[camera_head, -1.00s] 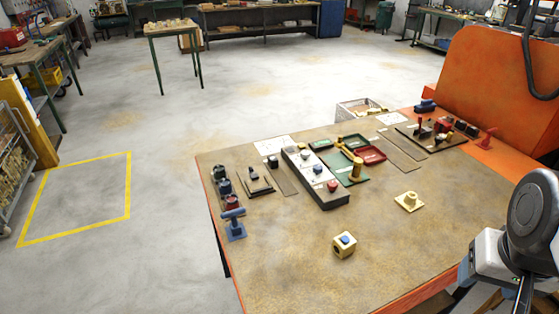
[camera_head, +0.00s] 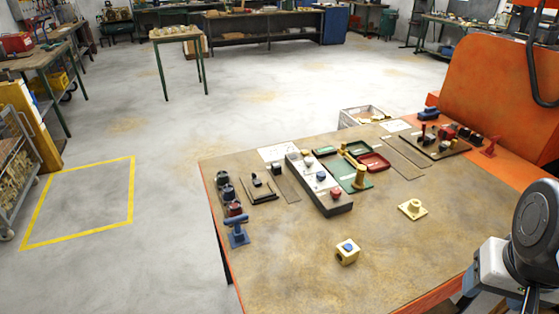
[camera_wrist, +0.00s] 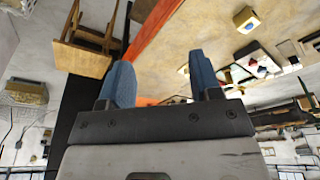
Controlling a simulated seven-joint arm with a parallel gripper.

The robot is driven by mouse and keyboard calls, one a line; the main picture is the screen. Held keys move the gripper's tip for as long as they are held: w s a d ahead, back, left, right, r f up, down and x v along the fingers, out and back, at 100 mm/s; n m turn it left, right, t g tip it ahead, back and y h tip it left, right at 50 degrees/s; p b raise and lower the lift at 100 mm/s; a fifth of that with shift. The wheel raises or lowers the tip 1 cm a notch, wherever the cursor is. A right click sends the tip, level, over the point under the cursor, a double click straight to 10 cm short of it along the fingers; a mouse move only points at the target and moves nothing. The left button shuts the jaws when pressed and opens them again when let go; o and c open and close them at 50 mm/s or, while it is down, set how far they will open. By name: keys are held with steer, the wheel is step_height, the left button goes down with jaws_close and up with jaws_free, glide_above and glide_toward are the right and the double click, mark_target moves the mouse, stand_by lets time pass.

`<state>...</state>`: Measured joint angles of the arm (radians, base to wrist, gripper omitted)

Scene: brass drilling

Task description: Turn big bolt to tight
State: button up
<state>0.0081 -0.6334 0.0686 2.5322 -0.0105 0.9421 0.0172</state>
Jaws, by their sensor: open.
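A yellow block with a blue top (camera_head: 347,252) sits on the front part of the worktable (camera_head: 290,270); it also shows in the wrist view (camera_wrist: 247,20). A pale yellow square-flanged piece with a raised round centre (camera_head: 412,209) lies behind it to the right. A taller brass-coloured piece (camera_head: 360,178) stands by a green tray. I cannot tell which piece is the big bolt. My gripper (camera_wrist: 162,78) shows in the wrist view with its blue fingers apart and nothing between them. It is away from these pieces, near the table's orange edge. The head view does not show its fingers.
A grey box with coloured knobs (camera_head: 320,185) and a red tray (camera_head: 374,162) are mid-table. A blue T-handled piece (camera_head: 236,232) stands at the left edge. An orange machine housing (camera_head: 500,90) rises at the right. The table's front is mostly clear.

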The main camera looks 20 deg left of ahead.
steer(key=shift+c, duration=0.2)
steer(key=w+a+r+n, duration=0.1)
steer(key=w+a+r, duration=0.1)
steer(key=w+a, duration=0.45)
steer(key=w+a+r+n, duration=0.2)
steer(key=w+a, duration=0.1)
steer(key=w, duration=0.7)
steer(key=w+a+f+n+g, duration=0.1)
steer(key=w+a+f+n, duration=0.15)
steer(key=w+a, duration=1.1)
steer(key=w+a+f+n, duration=0.1)
steer(key=w+a+f, duration=0.2)
steer(key=a, duration=0.9)
steer(key=w+a+f+n+g, duration=0.1)
steer(key=w+a+f, duration=0.2)
steer(key=a+f, duration=0.5)
steer(key=w+a+f+n, duration=0.1)
steer(key=a+f, duration=0.5)
steer(key=a, duration=1)
steer(key=shift+w+a+f+n+g, duration=0.15)
steer(key=shift+w+a+n, duration=0.05)
steer(key=shift+w, duration=0.25)
steer(key=shift+w+a+f+n+g, duration=0.1)
steer(key=shift+w+a+n+g, duration=0.05)
steer(key=shift+w, duration=0.3)
steer(key=shift+a+f, duration=0.1)
steer(key=shift+a, duration=0.15)
